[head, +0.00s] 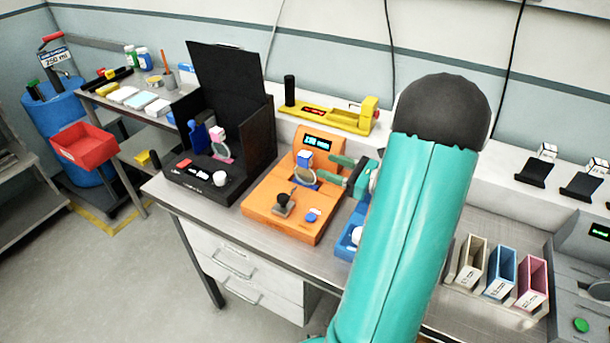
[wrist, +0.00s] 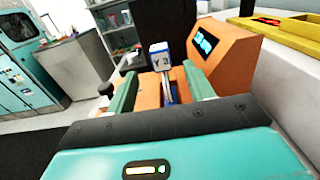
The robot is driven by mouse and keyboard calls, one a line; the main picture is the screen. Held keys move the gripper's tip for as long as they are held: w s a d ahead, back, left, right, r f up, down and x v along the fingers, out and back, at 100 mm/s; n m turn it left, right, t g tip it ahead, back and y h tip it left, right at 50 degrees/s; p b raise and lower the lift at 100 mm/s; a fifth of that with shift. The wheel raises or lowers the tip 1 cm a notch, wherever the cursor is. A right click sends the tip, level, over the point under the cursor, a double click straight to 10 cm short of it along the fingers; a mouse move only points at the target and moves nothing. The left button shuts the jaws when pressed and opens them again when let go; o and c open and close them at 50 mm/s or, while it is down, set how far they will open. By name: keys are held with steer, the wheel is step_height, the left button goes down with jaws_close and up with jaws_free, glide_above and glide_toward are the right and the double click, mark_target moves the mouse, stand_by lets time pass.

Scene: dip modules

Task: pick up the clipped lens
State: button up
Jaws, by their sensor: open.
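A round lens (head: 303,175) with a blue-and-white clip (head: 304,158) on top stands upright at the orange device (head: 262,205). In the wrist view the clip (wrist: 161,55), marked "Y 3", shows between the fingers, a little beyond them. My gripper (head: 328,169) is open and empty just right of this lens, its fingers pointing at it. The fingers also show apart in the wrist view (wrist: 160,78). A second round lens (head: 220,150) with a pink-and-white clip (head: 217,134) stands in the black device (head: 190,182) to the left.
A small black post (head: 285,205) rises from the orange device in front of the lens. A yellow device (head: 335,118) sits on the ledge behind. A blue device (head: 347,240) is partly hidden by my arm. Coloured slots (head: 500,275) stand at the right. The tall black panel (head: 228,75) rises at the left.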

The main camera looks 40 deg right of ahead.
mark_target(311, 160)
steer(key=x, duration=0.5)
steer(key=shift+w+a, duration=0.15)
steer(key=shift+w, duration=0.25)
jaws_close()
